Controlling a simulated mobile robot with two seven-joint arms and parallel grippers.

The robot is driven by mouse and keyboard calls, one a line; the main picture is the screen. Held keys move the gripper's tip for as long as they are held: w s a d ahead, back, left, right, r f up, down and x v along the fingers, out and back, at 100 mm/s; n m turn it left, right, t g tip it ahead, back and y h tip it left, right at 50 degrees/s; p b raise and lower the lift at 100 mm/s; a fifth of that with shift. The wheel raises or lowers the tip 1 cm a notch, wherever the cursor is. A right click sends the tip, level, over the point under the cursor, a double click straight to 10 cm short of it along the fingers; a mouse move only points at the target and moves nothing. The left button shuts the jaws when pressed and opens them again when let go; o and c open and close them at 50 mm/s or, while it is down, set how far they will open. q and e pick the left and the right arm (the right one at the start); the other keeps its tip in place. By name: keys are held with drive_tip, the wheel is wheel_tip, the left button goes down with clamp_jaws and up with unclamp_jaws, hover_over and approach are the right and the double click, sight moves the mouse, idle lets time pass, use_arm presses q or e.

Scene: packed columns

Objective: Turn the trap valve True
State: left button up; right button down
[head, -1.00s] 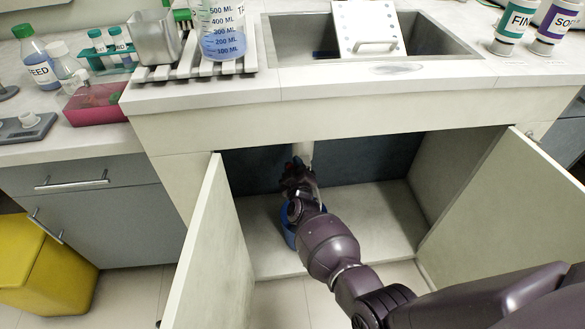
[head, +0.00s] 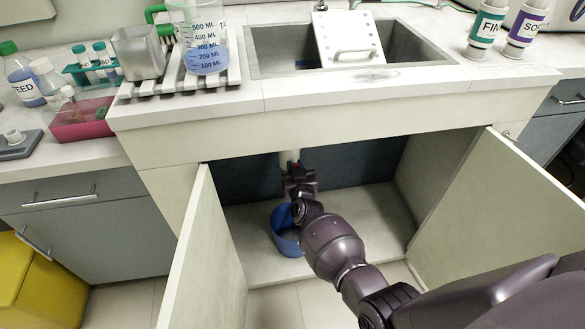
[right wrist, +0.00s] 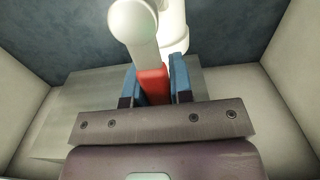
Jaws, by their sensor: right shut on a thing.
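The trap valve's red handle (right wrist: 152,84) shows in the right wrist view, on white drain piping (right wrist: 136,28) under the sink. My right gripper (right wrist: 157,80) is shut on the red handle, with a blue finger pad on each side of it. In the head view my right gripper (head: 298,172) is inside the open cabinet, at the lower end of the white pipe (head: 289,157). The gripper and wrist hide most of the valve there. My left gripper is not in view.
A blue bucket (head: 287,236) stands on the cabinet floor (head: 355,225) below the gripper. Open cabinet doors flank the space at left (head: 207,250) and right (head: 490,215). The sink (head: 400,45) is above.

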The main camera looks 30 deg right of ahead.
drive_tip(key=shift+f, duration=0.1)
idle(0.4)
drive_tip(key=c, duration=1)
unclamp_jaws()
drive_tip(key=shift+d, duration=0.1)
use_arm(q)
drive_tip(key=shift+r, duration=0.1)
use_arm(e)
drive_tip(key=shift+s, duration=0.15)
drive_tip(key=shift+s+r, duration=0.2)
drive_tip(key=shift+s, duration=0.05)
use_arm(q)
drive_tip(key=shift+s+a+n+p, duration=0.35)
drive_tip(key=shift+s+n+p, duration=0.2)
drive_tip(key=shift+p, duration=0.95)
use_arm(e)
drive_tip(key=v, duration=1)
drive_tip(key=shift+f, duration=0.1)
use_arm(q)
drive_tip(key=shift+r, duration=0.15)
